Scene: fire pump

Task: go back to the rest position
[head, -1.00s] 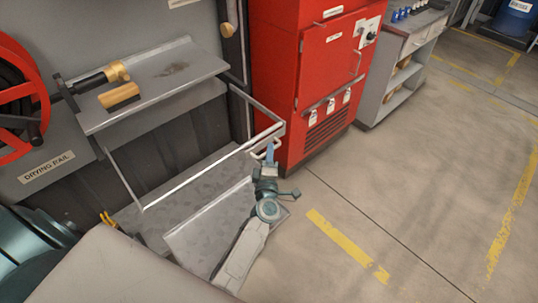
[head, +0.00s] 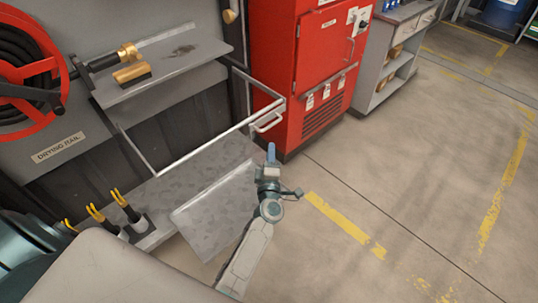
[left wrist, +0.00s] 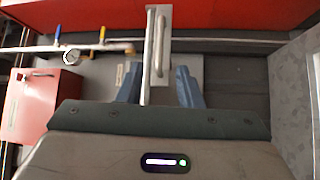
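My left gripper (head: 271,155) is over the floor, just in front of a pulled-out metal frame (head: 190,158) with a pale bar handle (head: 267,122). In the head view the gripper sits below the handle, apart from it. In the left wrist view its two blue fingers (left wrist: 159,87) are spread apart with nothing gripped. The handle (left wrist: 159,47) also shows there, ahead between the fingers. My right gripper is in neither view.
A red cabinet (head: 307,70) stands behind the frame. A shelf (head: 170,70) holds a brass nozzle (head: 130,52), beside a red hose reel (head: 12,60). Black-and-yellow tools (head: 125,205) stand at lower left. The floor (head: 400,165) on the right is clear.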

